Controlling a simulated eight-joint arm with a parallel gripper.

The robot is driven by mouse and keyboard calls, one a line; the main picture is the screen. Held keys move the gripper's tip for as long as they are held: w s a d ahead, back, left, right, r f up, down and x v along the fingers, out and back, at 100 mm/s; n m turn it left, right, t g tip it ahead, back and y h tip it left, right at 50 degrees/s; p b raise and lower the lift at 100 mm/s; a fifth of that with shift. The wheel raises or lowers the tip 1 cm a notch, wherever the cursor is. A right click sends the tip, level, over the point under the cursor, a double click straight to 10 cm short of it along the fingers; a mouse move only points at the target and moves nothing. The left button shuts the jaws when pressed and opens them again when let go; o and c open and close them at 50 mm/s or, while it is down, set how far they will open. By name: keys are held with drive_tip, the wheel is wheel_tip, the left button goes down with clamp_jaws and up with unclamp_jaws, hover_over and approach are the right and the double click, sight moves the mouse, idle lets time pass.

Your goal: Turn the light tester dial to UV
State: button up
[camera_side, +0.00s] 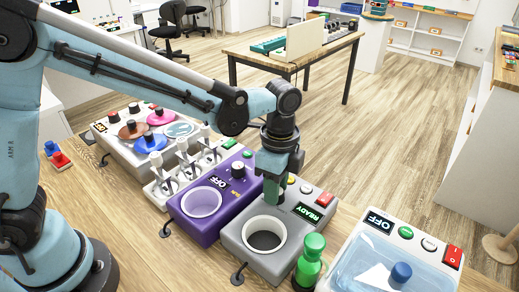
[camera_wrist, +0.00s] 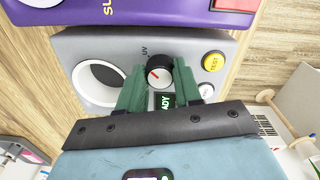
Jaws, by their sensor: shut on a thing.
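The grey light tester (camera_side: 234,238) stands on the wooden table, with a round dark well at its front and a green READY display (camera_side: 307,213). In the wrist view the tester (camera_wrist: 100,45) shows a black dial (camera_wrist: 160,72) with a red pointer mark on a pale face. In the side view my gripper (camera_side: 273,192) hides the dial.
A purple device (camera_side: 190,228) reading OFF stands close at left. A green bottle-like object (camera_side: 311,260) and a clear-lidded box (camera_side: 380,265) stand at right. A yellow TEST button (camera_wrist: 213,62) and a white button (camera_wrist: 206,91) sit beside the dial.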

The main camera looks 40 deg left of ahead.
idle(0.4)
drive_tip(key=o, duration=1)
drive_tip(key=shift+o, duration=0.2)
drive_tip(key=shift+r, duration=0.1)
wheel_tip(320, 180, up, 12)
drive_tip(key=shift+w, duration=0.25)
